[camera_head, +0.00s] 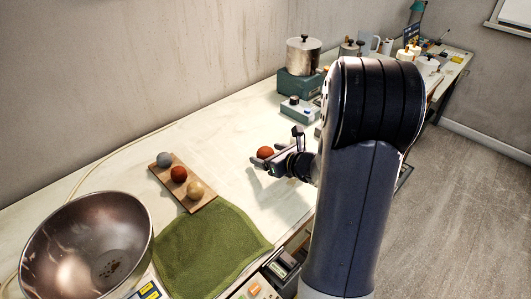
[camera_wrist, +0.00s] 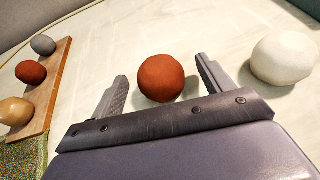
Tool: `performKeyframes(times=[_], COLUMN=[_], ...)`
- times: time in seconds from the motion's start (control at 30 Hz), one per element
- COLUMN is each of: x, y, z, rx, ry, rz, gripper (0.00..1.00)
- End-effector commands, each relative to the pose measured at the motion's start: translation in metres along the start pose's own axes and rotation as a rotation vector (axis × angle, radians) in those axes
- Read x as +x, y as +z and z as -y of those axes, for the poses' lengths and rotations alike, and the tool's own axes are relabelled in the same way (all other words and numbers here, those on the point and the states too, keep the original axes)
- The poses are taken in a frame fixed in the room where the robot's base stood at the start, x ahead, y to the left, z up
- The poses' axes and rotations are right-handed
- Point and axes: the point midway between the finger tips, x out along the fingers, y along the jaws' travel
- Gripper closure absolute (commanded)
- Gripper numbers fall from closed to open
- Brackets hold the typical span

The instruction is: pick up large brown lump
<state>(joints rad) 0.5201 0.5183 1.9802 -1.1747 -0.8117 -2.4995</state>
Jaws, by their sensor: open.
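The large brown lump (camera_wrist: 161,78) is a round reddish-brown ball on the pale worktop. It also shows in the head view (camera_head: 265,152), just left of my gripper (camera_head: 274,153). In the wrist view my gripper (camera_wrist: 163,69) is open, with one finger on each side of the lump. Bare worktop shows between the lump and each finger in that view, and the lump is not clamped. A similar reddish-brown ball (camera_wrist: 31,72) sits on the wooden board, and it also shows in the head view (camera_head: 179,174).
A white ball (camera_wrist: 284,57) lies right of my right finger. The wooden board (camera_head: 205,206) also holds grey and tan balls. A green cloth (camera_head: 210,250) and a metal bowl (camera_head: 60,250) are nearer. A pot (camera_head: 303,57) and devices stand farther back.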

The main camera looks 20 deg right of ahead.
Motion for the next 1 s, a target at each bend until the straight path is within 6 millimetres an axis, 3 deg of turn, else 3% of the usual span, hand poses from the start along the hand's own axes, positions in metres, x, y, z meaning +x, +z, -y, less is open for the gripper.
performKeyframes(times=[0.17,0.43,1.0], x=[0.016,0.018,0.018], y=[0.0,0.0,0.0], z=[-0.001,0.0,0.0], rx=[-0.001,0.0,0.0], ry=[0.002,0.0,0.0], rz=[0.0,0.0,0.0], gripper=[0.24,0.24,0.71])
